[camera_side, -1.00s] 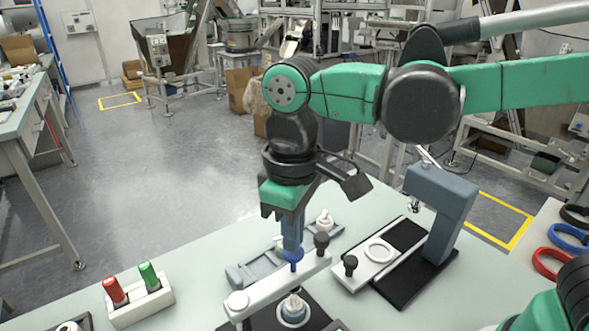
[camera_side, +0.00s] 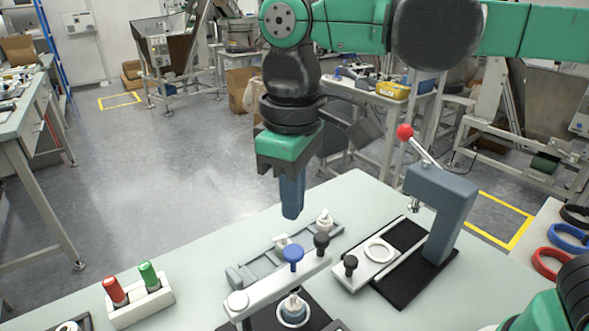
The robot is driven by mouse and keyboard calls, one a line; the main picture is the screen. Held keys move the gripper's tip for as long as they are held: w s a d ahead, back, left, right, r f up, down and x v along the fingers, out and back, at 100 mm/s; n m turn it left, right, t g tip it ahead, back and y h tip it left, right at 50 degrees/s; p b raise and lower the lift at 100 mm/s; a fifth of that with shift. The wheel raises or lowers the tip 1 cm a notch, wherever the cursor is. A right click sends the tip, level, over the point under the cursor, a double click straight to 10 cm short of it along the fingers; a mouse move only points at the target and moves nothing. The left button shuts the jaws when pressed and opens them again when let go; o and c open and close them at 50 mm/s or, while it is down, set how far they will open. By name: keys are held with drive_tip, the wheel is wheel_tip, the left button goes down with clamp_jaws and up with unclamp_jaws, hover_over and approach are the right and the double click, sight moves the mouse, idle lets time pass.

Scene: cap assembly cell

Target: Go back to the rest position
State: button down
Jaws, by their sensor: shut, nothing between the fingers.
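My gripper (camera_side: 292,212) is shut and empty. It points down and hangs in the air above the middle of the table (camera_side: 212,267). Its fingertips are clear of the blue knob (camera_side: 293,254) on the pale bar of the fixture (camera_side: 262,291), which stands below them. A round part (camera_side: 293,312) sits under that bar.
A grey press (camera_side: 441,200) with a red-tipped lever (camera_side: 404,132) stands on the right, a white slide with a ring (camera_side: 380,251) before it. A grey holder (camera_side: 262,267) lies behind the fixture. Red and green cylinders (camera_side: 148,274) stand in a white block on the left.

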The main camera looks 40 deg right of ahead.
drive_tip(key=d+f+m+t, duration=0.3)
drive_tip(key=d, duration=0.4)
drive_tip(key=d+f+m+t, duration=0.3)
drive_tip(key=d+t, duration=0.1)
drive_tip(key=d, duration=0.4)
drive_tip(key=shift+s+f, duration=0.15)
drive_tip(key=shift+f, duration=0.25)
